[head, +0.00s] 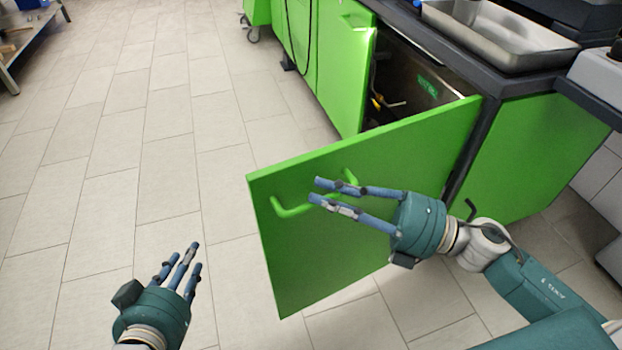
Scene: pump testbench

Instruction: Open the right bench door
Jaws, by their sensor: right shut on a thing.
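The right bench door (355,245) is a flat green panel in the middle of the head view. It stands swung well out from the bench, hinged at its right edge by the dark post. Its green bar handle (289,210) is near the free left edge. My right gripper (316,191) is shut on the handle, with its blue fingers across the bar and hiding part of it. My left gripper (184,258) is open and empty, low over the floor and to the left of the door, touching nothing.
The dark cabinet opening (415,80) shows behind the door, with pipes inside. Another green panel (343,65) is left of the opening. A metal tray (500,45) sits on the worktop. The tiled floor (160,130) on the left is clear.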

